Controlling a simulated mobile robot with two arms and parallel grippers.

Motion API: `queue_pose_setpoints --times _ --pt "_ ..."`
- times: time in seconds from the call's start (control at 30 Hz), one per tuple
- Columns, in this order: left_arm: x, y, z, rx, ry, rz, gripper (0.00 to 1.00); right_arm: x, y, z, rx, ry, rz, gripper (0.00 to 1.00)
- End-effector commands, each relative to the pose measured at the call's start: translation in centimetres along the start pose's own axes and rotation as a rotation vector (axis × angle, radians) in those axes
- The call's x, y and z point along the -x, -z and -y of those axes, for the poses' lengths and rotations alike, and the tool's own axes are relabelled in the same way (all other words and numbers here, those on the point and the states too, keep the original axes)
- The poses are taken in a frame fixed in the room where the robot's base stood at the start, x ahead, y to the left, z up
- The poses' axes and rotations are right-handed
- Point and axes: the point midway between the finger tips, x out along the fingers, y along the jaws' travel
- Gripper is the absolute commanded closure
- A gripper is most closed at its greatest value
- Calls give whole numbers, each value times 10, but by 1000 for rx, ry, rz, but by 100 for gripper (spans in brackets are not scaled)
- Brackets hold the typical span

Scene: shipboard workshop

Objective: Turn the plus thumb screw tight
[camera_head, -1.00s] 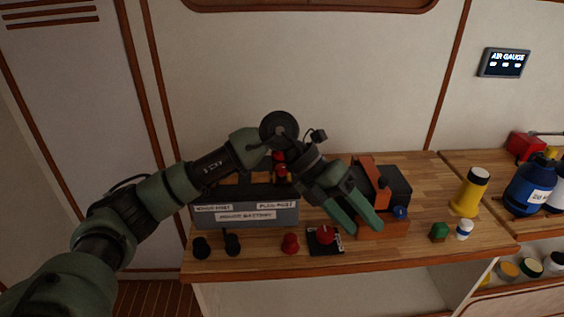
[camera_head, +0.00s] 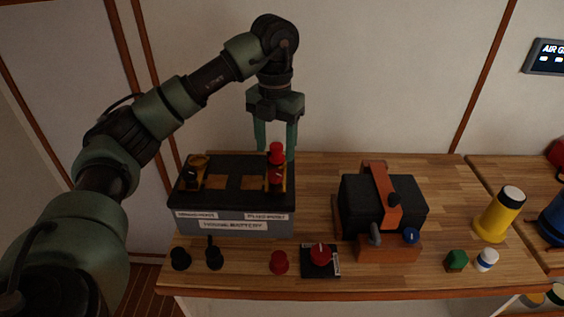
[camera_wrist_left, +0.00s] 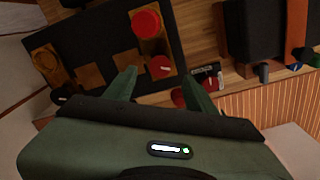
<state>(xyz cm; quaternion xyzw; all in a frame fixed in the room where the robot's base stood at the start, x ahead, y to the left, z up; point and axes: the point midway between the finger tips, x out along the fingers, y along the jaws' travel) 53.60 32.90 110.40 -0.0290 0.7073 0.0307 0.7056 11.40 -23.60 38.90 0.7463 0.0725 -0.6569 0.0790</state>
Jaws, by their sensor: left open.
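The house battery (camera_head: 235,225) stands on the left of the bench, with a "PLUS POST" label at its front right. At that post a red stack (camera_head: 276,153) rises, with a darker red part (camera_head: 277,179) lower at its front; which is the thumb screw I cannot tell for sure. In the left wrist view a large red cap (camera_wrist_left: 146,22) and a smaller red knob with a white mark (camera_wrist_left: 160,67) show there. My left gripper (camera_head: 276,148) points down at the post, open, its fingers apart on either side of the red stack in the head view. Contact is unclear.
Black knobs (camera_head: 180,259), a red knob (camera_head: 279,263) and a red rotary switch (camera_head: 321,255) sit along the front edge. A black and orange device (camera_head: 383,205) stands right of the battery; a yellow bottle (camera_head: 498,214) is farther right. Bench between battery and device is clear.

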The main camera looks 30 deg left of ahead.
Motion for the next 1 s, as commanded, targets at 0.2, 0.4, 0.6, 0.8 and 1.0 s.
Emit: queue_pose_setpoints --times 0.2,0.4,0.6,0.8,1.0 --pt "-36 1 0 -1 -1 -5 45 6 -46 8 0 9 66 64" --pt "-60 1 1 -2 0 -1 45 9 -40 7 0 8 59 64" --pt "-66 0 1 -2 2 1 45 8 -14 4 0 4 19 64" --pt "-66 0 1 -2 2 1 56 7 -16 5 0 6 22 64" --pt "-66 0 1 -2 2 1 100 8 -26 7 0 9 36 64"
